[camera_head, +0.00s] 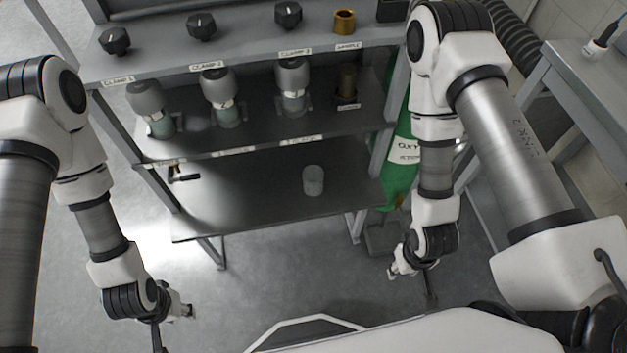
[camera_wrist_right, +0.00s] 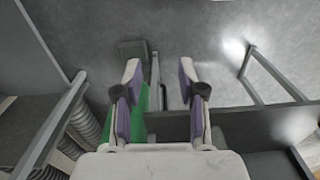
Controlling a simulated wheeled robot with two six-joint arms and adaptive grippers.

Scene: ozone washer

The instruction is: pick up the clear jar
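The clear jar (camera_head: 313,180) stands upright on the right part of the dark lower shelf (camera_head: 240,200) of the bench in the head view. My left gripper (camera_head: 188,311) is low at the lower left, in front of the shelf and well apart from the jar; its fingers are too small to tell open or shut. My right gripper (camera_head: 394,272) is below and to the right of the jar, in front of the shelf. In the right wrist view, the right gripper (camera_wrist_right: 159,75) has its fingers spread with nothing between them. The jar does not show there.
Clamped jars (camera_head: 225,105) stand on the middle shelf under a row of black knobs (camera_head: 201,27) and a brass one (camera_head: 344,21). A green cylinder (camera_head: 402,170) is at the bench's right. A side table (camera_head: 590,75) is at right. The shelf around the jar is clear.

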